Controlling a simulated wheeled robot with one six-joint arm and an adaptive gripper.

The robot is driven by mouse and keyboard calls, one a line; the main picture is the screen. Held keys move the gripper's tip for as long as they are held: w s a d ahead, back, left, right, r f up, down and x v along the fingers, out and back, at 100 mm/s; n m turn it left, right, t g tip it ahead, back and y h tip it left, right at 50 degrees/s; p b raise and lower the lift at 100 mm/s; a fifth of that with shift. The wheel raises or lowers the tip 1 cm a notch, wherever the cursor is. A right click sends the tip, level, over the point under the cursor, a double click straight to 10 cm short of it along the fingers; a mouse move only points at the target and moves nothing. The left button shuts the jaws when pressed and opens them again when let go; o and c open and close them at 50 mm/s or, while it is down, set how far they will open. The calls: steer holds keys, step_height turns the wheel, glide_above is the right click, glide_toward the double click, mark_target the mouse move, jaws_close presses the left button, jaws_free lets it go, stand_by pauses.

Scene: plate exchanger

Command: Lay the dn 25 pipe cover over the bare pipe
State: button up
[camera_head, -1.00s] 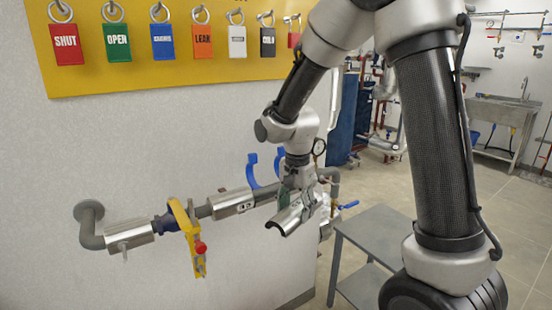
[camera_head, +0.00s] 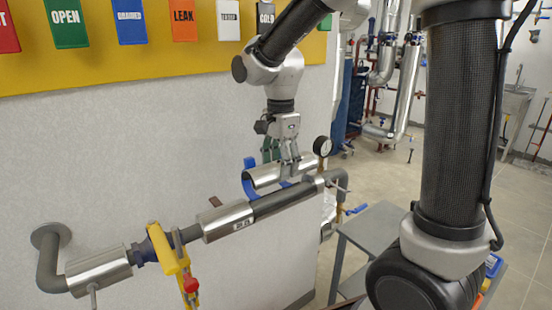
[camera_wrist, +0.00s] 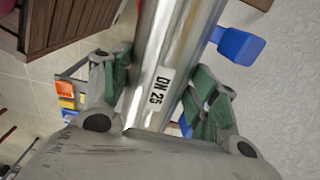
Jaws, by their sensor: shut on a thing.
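My gripper (camera_head: 289,168) is shut on the DN 25 pipe cover (camera_head: 262,178), a shiny metal half shell. In the wrist view the cover (camera_wrist: 172,45) runs between the green-padded fingers, with its "DN 25" label facing the camera. In the head view the cover hangs just above the bare pipe (camera_head: 284,202), a dark grey stretch, and runs roughly along it. I cannot tell whether cover and pipe touch. The bare stretch lies between a fitted, labelled metal cover (camera_head: 226,221) and a metal piece (camera_head: 313,183) near the elbow.
A blue curved holder (camera_head: 248,183) is on the wall beside the cover. A pressure gauge (camera_head: 322,146) stands near the pipe's right end. A yellow valve handle with a red lock (camera_head: 190,284) is on the left. A grey table (camera_head: 372,226) stands right.

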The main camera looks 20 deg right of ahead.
mark_target(280, 193)
steer(key=shift+f, duration=3.2)
steer(key=shift+f, duration=0.5)
steer(key=o, duration=1)
step_height(280, 193, up, 12)
